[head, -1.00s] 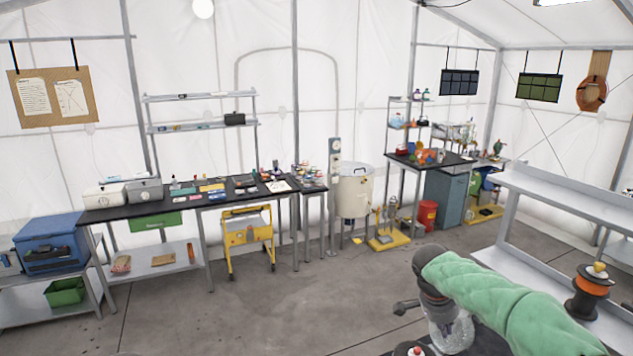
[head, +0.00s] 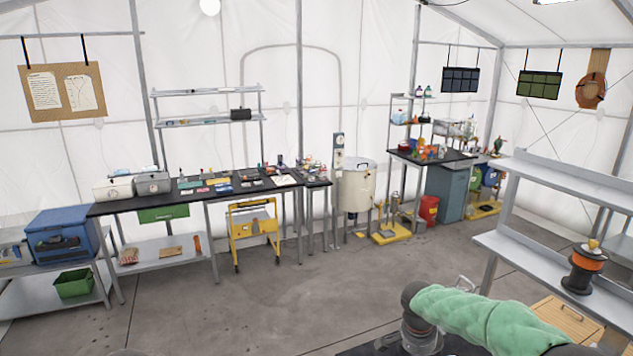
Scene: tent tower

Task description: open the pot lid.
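A tall cream-coloured pot (head: 355,192) with a flat lid (head: 357,163) stands on legs by the back wall, right of the dark workbench. The lid appears to lie on top of the pot. A grey control box on a post stands just left of it. My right arm, in a green sleeve, comes in at the lower right, far from the pot. Its gripper is not visible; only a dark joint shows at the bottom edge. My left gripper is not in view.
A black-topped workbench (head: 240,190) with small items runs along the left. A yellow cart (head: 253,232) stands beneath it. A yellow stand (head: 391,232) is right of the pot. A metal shelf (head: 545,250) is at right. The floor (head: 310,285) ahead is open.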

